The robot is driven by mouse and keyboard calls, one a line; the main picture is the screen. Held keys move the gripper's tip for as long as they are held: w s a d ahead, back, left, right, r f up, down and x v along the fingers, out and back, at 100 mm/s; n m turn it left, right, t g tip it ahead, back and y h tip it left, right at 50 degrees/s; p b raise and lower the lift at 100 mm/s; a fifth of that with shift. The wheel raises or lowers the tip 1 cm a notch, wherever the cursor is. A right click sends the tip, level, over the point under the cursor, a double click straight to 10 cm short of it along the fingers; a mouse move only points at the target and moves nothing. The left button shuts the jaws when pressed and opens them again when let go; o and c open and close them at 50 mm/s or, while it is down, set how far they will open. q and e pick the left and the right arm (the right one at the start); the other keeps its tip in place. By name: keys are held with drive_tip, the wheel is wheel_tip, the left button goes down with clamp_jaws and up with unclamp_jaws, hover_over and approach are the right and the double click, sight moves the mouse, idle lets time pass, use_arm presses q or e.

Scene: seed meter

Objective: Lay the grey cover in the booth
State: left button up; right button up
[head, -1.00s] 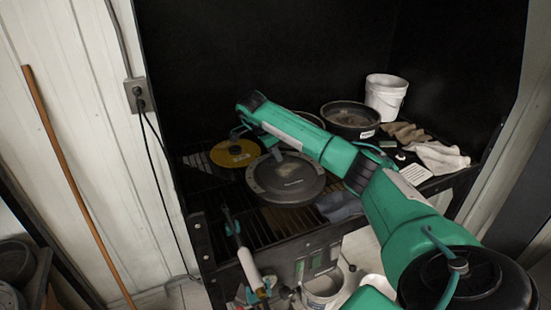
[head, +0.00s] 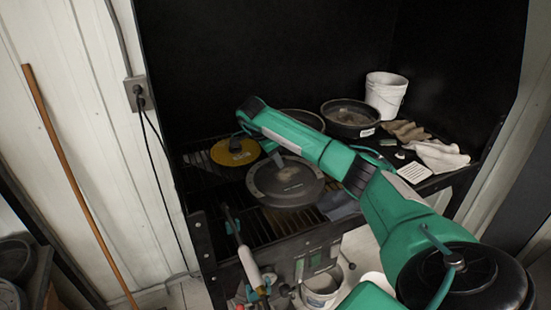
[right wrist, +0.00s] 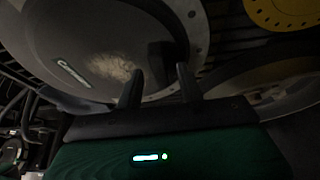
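The grey cover (head: 286,186) is a round dark disc with a paler rim and a small label. It lies roughly flat over the slatted rack in the dark booth (head: 290,60). My right gripper (head: 277,158) is at the cover's far-left edge, partly hidden by my green forearm. In the right wrist view, its two fingers (right wrist: 158,88) stand apart with a gap, and the cover (right wrist: 90,40) fills the upper left beyond them. A dark patch on the cover near the fingers looks like a shadow. I cannot tell whether a finger touches it. My left gripper is out of view.
A yellow disc (head: 235,152) lies behind and left of the cover. A dark pan (head: 350,118), a white bucket (head: 386,95) and pale gloves (head: 437,154) stand at the right. A white-handled tool (head: 249,266) is at the booth's front edge. Bare slats (head: 262,228) show in front.

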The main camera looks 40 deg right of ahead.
drive_tip(key=b+v, duration=0.1)
drive_tip(key=v, duration=0.3)
drive_tip(key=shift+w, duration=0.1)
drive_tip(key=s+v, duration=0.1)
drive_tip(key=v, duration=0.6)
drive_tip(key=shift+w+a+r, duration=0.2)
drive_tip(key=shift+w+r, duration=0.1)
drive_tip(key=shift+w, duration=0.2)
drive_tip(key=shift+s+f, duration=0.1)
